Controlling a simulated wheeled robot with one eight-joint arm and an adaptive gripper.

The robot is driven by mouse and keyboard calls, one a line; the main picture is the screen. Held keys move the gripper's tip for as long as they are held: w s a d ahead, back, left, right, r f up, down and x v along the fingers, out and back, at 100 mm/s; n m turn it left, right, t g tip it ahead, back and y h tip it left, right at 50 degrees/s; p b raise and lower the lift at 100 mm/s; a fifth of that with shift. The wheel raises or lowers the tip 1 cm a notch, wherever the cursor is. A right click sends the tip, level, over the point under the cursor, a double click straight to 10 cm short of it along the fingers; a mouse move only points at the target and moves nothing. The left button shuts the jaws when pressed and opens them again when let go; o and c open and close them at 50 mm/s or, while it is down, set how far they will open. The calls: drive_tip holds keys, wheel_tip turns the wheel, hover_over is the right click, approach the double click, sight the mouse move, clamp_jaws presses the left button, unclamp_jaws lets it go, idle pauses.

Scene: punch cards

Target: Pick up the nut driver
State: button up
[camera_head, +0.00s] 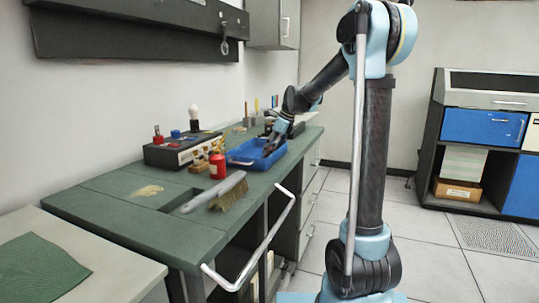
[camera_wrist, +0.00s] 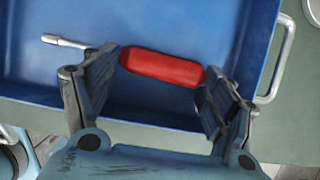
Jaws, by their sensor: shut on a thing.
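The nut driver shows in the wrist view, with a red handle (camera_wrist: 163,68) between my fingers and a thin metal shaft (camera_wrist: 64,41) sticking out to the left. My left finger hides the stretch between handle and shaft. My gripper (camera_wrist: 160,72) is shut on the nut driver, with the fingers at the two ends of the handle. The blue tray (camera_wrist: 255,40) lies behind and below it. I cannot tell whether the nut driver still touches the tray floor. In the head view my gripper (camera_head: 270,146) reaches into the blue tray (camera_head: 240,160), and the nut driver cannot be made out.
A red bottle (camera_head: 217,165), a brush (camera_head: 225,192) and a dark instrument box (camera_head: 184,150) stand or lie left of the tray on the green bench (camera_head: 110,200). The tray has metal handles, one (camera_wrist: 278,60) at right. Small items stand behind it.

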drive_tip(key=shift+r, duration=0.3)
drive_tip(key=shift+c, duration=1.1)
drive_tip(key=shift+r, duration=9.15)
drive_tip(key=shift+f, duration=0.1)
